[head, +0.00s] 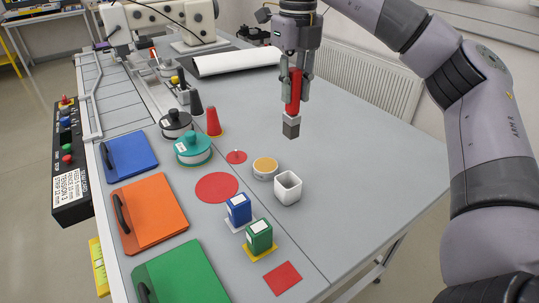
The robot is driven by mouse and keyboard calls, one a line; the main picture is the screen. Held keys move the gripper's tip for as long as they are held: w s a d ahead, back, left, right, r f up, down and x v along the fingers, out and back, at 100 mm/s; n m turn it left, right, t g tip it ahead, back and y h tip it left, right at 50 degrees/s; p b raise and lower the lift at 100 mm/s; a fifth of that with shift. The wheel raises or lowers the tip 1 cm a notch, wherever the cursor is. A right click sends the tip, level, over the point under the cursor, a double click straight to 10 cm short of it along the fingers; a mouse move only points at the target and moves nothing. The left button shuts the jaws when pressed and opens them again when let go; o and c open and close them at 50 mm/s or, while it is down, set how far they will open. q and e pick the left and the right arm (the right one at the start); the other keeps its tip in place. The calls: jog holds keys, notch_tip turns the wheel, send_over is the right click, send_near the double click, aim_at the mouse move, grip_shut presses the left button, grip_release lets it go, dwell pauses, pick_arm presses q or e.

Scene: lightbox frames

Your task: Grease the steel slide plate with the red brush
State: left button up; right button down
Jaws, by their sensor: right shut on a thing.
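My right gripper (296,84) comes down from the top and is shut on the red handle of the brush (293,104). The brush hangs upright, with a pale band and a dark grey block-like head at its lower end. The head is in the air above the grey table, apart from the things near it. A small round tin with an orange-yellow top (264,168) stands below and to the left of it. I cannot tell for sure which part is the steel slide plate; a grey slatted surface (120,97) lies at the left. My left gripper is not in view.
A white open square cup (288,188) stands near the tin. Blue (239,209) and green (259,237) blocks, lidded round pots (193,147), cones (214,122) and coloured panels (149,212) fill the left side. A white roll (236,62) lies behind. The table's right part is clear.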

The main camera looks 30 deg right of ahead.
jog(key=shift+w+f+p, duration=0.3)
jog(key=shift+p, duration=0.05)
jog(key=w+f+t+p, duration=0.2)
jog(key=w+f, duration=0.1)
jog(key=f, duration=0.5)
jog(key=w+f+t+p, duration=0.2)
jog(key=w+f, duration=0.2)
jog(key=f, duration=0.4)
jog(key=shift+f+b, duration=0.6)
jog(key=shift+b, duration=0.1)
dwell(2.3)
jog(key=shift+r, duration=0.1)
notch_tip(320, 180, up, 7)
jog(key=p, duration=0.3)
dwell(0.5)
